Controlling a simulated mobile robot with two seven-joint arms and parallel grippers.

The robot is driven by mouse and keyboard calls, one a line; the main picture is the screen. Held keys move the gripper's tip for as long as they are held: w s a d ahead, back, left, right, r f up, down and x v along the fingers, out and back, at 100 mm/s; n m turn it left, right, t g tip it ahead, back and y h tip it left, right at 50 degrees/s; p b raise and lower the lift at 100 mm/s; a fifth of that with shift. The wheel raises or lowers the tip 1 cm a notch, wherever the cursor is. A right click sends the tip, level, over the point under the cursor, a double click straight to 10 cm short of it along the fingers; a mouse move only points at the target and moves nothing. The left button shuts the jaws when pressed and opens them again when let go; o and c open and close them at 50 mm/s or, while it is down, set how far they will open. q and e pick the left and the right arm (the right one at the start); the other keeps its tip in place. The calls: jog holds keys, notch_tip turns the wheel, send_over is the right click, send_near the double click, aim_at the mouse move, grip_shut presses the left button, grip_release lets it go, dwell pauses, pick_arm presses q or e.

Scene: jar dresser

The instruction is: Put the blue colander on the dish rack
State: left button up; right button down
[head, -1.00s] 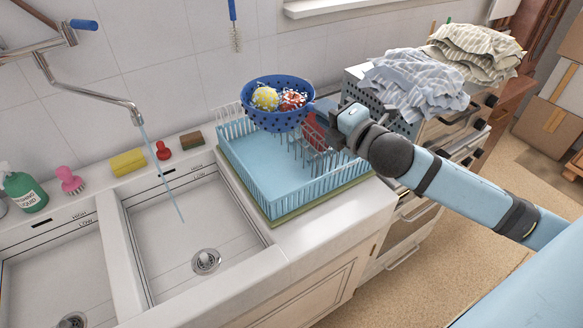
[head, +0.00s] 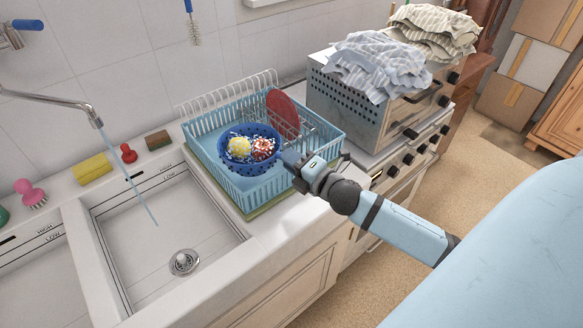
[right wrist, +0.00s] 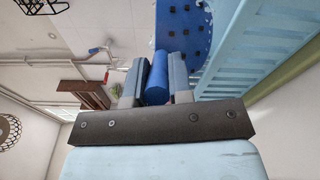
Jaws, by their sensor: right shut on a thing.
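The blue colander (head: 228,161) holds a yellow and a red-and-white scrubber ball. It is upright within the light-blue dish rack (head: 270,190), low between its walls; I cannot tell whether it rests on the rack floor. My right gripper (head: 291,160) is at the rack's right side, shut on the colander's handle. In the right wrist view the handle (right wrist: 157,80) is between the fingers, with part of the colander (right wrist: 182,35) beyond it and the rack wall (right wrist: 235,55) at the right. My left gripper is not in view.
A red plate (head: 282,112) stands in the rack behind the colander. The sink (head: 165,240) with running water is to the left. An oven (head: 350,105) topped with folded cloths (head: 375,65) is to the right. A blue brush (head: 194,28) hangs above.

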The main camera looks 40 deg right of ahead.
jog(key=shift+f, duration=1.2)
jog(key=shift+f+b, duration=0.45)
jog(key=shift+f, duration=0.15)
jog(key=c, duration=1.3)
grip_release()
